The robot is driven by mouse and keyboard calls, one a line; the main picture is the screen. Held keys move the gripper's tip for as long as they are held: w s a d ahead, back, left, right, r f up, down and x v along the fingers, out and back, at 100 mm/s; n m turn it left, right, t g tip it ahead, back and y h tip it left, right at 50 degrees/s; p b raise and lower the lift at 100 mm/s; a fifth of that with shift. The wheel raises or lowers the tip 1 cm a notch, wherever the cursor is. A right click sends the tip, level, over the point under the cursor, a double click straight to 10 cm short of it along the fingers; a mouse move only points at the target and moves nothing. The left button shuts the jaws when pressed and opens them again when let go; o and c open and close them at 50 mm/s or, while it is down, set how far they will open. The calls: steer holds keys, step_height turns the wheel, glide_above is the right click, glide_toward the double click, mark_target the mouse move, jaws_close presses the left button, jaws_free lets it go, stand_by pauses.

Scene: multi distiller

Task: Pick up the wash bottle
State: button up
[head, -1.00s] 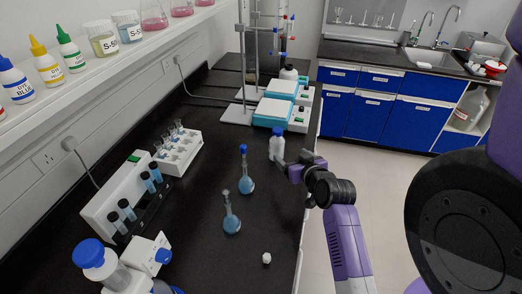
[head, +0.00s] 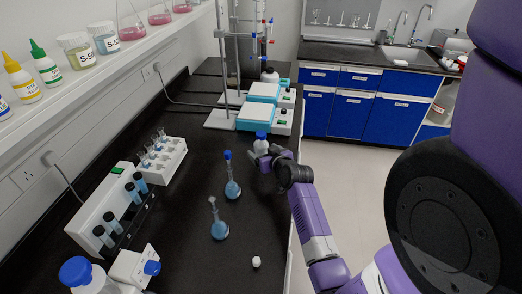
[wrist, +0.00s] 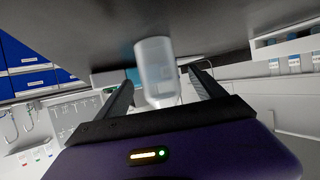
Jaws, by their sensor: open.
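A white bottle with a blue cap, seemingly the wash bottle (head: 261,146), stands upright on the black bench. My gripper (head: 264,160) is right at it, low and on the near right side, and hides part of its lower body. In the wrist view the pale, translucent bottle (wrist: 154,72) stands between the two spread fingers of my gripper (wrist: 160,85). The fingers are open. I cannot tell whether either finger touches the bottle.
Two blue-filled flasks (head: 232,188) (head: 219,230) stand nearer on the bench. A small white item (head: 256,262) lies close to the front edge. White-and-turquoise devices (head: 258,112) stand behind the bottle. A tube rack (head: 160,165) is to the left. The floor at right is clear.

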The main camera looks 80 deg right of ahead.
steer(key=shift+w+d+f, duration=0.2)
steer(key=shift+w+d, duration=0.1)
steer(key=shift+d, duration=0.1)
steer(key=c, duration=1.1)
steer(key=shift+r, duration=0.1)
